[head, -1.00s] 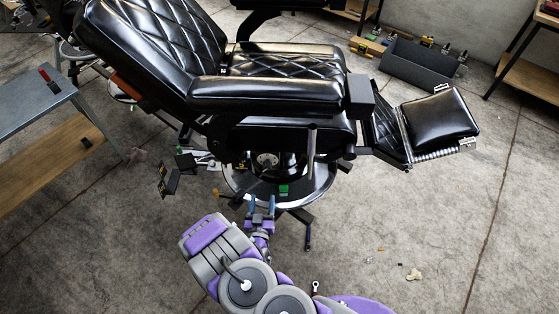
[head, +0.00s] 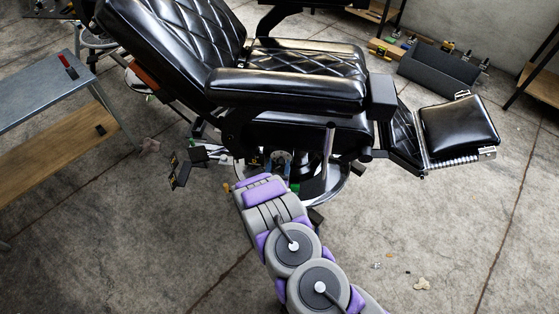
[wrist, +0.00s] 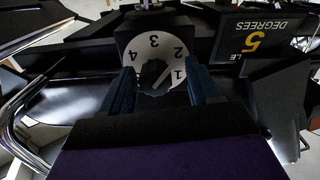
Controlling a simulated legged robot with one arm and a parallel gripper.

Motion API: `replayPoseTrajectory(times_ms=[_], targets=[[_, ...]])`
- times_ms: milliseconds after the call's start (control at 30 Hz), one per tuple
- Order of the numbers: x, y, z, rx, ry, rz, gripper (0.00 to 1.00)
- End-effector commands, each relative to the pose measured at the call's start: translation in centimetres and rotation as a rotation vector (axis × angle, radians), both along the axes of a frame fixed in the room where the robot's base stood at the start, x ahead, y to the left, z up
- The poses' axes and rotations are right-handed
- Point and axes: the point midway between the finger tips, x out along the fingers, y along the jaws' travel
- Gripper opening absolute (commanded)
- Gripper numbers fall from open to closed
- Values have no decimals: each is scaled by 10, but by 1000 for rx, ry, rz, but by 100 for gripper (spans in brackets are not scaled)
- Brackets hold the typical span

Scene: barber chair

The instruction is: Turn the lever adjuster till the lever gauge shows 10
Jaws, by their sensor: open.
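In the wrist view, a round white dial (wrist: 168,48) with the numbers 1, 2, 3 and 4 has a dark knob (wrist: 152,75) at its centre. My gripper (wrist: 158,84) is open, with one blue finger on each side of the knob. I cannot tell whether the fingers touch it. A black display (wrist: 255,42), seen upside down at the upper right, reads 5 DEGREES in yellow and white. Part of its text is cut off or hidden. In the head view, my arm reaches to the chair base and hides most of the gripper.
The black barber chair (head: 290,92) overhangs the work area. Its upright metal lever (head: 328,150) stands right of my arm. A small dark panel (head: 180,172) sits left of the base. A grey table (head: 40,95) stands at far left. Floor at lower left and right is mostly clear.

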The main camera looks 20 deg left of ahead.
Motion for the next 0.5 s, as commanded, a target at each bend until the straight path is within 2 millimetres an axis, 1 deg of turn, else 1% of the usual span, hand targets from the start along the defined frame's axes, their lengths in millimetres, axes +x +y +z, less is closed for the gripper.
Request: replayPoseTrajectory(times_ms=[33, 100, 200, 333, 500], targets=[[8, 0, 0, 2, -1, -3, 61], [17, 1, 0, 3, 0, -3, 61], [25, 3, 1, 4, -1, -2, 61], [30, 5, 1, 0, -1, -1, 61], [31, 6, 0, -2, 1, 0, 61]])
